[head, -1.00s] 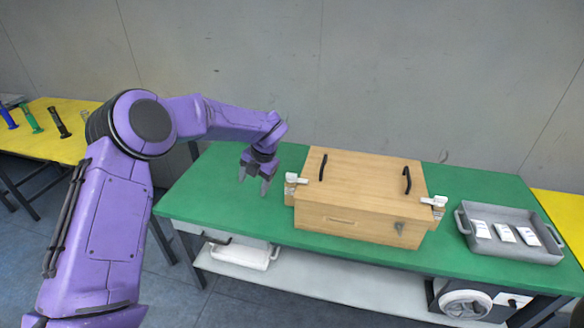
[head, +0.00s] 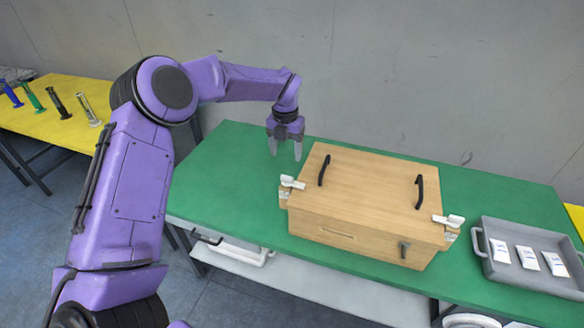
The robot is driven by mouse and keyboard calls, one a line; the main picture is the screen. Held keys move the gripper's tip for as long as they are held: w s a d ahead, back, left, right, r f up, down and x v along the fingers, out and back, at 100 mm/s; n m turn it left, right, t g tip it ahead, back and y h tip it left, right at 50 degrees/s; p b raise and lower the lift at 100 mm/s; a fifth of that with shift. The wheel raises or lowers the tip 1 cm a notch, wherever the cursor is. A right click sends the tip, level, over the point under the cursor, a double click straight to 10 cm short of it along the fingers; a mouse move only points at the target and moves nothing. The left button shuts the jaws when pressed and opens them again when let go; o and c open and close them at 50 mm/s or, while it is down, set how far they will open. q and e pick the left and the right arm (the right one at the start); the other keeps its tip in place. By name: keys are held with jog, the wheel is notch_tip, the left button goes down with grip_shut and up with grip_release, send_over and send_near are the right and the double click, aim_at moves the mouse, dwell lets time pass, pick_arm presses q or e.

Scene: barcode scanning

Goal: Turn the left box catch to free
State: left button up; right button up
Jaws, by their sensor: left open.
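A wooden box (head: 370,195) with a closed lid and two black handles stands on the green table (head: 225,185). Its left catch (head: 291,183) is a white piece on the box's left side. A similar right catch (head: 448,220) sits on the right side. My left gripper (head: 286,152) is open and empty, pointing down above the table, behind and slightly left of the left catch and apart from it. My right gripper is not in view.
A grey tray (head: 480,245) with several white packets stands right of the box. A yellow table (head: 60,125) at the left holds several barcode-scanner-like handles. A grey wall is behind. The green table left of the box is clear.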

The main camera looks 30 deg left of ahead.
aim_at(287, 177)
pick_arm(q)
jog(key=f, duration=0.1)
jog(key=f+p, duration=0.1)
jog(key=f, duration=0.1)
jog(key=shift+s+d+f, duration=0.15)
jog(key=shift+s, duration=0.25)
jog(key=f, duration=0.1)
jog(key=f+p, duration=0.1)
jog(key=f, duration=0.3)
jog(key=shift+w+d, duration=0.1)
jog(key=shift+w, duration=0.25)
jog(key=shift+f+p, duration=0.3)
jog(key=shift+f, duration=0.15)
jog(key=shift+s, duration=0.2)
jog(key=c, duration=1.1)
jog(key=shift+o, duration=0.2)
